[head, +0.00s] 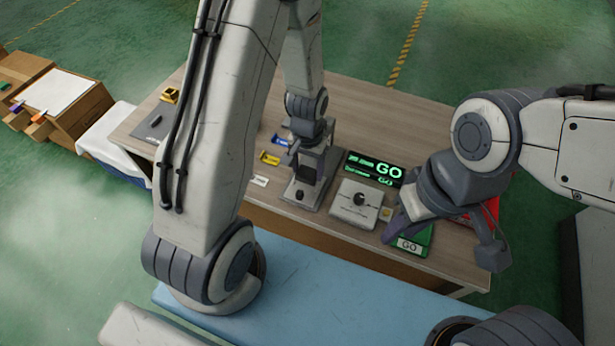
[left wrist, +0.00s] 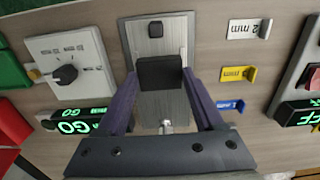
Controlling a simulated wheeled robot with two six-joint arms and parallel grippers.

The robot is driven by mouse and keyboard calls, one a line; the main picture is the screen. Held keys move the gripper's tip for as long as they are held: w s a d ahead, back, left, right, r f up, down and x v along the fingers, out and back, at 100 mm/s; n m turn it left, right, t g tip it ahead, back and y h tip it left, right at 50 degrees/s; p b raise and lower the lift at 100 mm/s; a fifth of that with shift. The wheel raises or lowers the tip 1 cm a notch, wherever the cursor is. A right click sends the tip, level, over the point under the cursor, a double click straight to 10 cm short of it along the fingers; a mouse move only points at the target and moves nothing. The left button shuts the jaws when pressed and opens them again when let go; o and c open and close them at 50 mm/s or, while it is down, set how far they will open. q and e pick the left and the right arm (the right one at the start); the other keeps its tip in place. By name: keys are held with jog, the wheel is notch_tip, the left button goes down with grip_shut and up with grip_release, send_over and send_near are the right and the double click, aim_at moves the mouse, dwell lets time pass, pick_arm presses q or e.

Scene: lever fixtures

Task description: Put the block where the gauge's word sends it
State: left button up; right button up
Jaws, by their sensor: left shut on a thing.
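The gauge's display (head: 375,168) reads GO in green letters; it also shows in the left wrist view (left wrist: 75,120). My left gripper (head: 310,160) is shut on a dark grey block-like piece (left wrist: 160,72) over a metal plate fixture (head: 297,192). I cannot tell whether this piece is loose or a lever's handle. A black button (left wrist: 155,29) sits on the plate. My right gripper (head: 443,240) appears open, above a green tray (head: 412,241) labelled GO. A red tray (head: 487,211) is partly hidden behind my right gripper.
A white plate with a black knob (head: 358,199) stands between the metal fixture and green tray. Small yellow and blue holders (head: 268,158) with mm labels lie left of the fixture. Wooden boxes (head: 75,95) stand beyond the table's left end. A second display (left wrist: 298,112) is partly cut off.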

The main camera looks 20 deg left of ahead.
aim_at(307, 173)
pick_arm(q)
jog(key=shift+r+p, duration=1.4)
jog(key=shift+r, duration=0.25)
